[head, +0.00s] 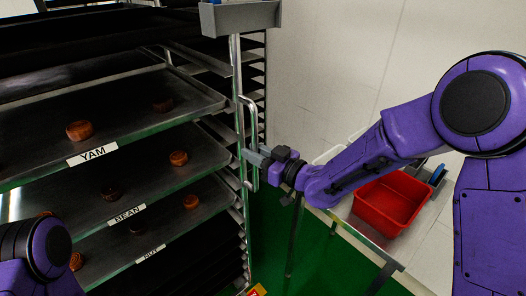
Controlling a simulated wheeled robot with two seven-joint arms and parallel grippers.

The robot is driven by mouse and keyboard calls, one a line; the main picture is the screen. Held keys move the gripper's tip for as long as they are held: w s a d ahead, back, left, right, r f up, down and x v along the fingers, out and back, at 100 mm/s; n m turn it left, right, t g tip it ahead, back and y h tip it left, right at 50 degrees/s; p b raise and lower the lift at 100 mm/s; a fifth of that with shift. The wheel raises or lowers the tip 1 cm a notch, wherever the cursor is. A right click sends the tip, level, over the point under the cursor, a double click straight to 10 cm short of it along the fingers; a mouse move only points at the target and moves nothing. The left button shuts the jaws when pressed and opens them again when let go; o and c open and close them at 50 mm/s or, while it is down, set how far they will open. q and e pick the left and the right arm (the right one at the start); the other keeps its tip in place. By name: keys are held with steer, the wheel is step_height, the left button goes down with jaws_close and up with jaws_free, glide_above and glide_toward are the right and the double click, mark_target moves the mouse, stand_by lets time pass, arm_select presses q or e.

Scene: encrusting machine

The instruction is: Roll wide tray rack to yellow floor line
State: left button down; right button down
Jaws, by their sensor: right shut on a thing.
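The wide tray rack (237,80) is a tall metal frame that fills the left half of the head view. It bears several dark trays; labels on three read YAM (92,156), BEAN (127,214) and NUT (150,254), and small brown cakes lie on them. A vertical metal handle (250,110) is on its right post. My right gripper (258,157) is shut on the handle. My left arm shows only in part at the bottom left, and its gripper is out of view. The yellow floor line is not seen.
A side table (347,210) stands to the right of the rack, partly behind my right arm. It bears a red bin (393,203). The green floor (271,245) shows between rack and table. A pale wall (340,60) closes the back.

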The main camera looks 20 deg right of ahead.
steer(key=shift+s+d, duration=0.15)
steer(key=shift+s, duration=0.15)
steer(key=c, duration=1.3)
jaws_free()
steer(key=shift+o, duration=0.9)
steer(key=shift+w, duration=0.1)
steer(key=b+v, duration=0.2)
steer(key=v, duration=0.8)
steer(key=shift+b, duration=0.35)
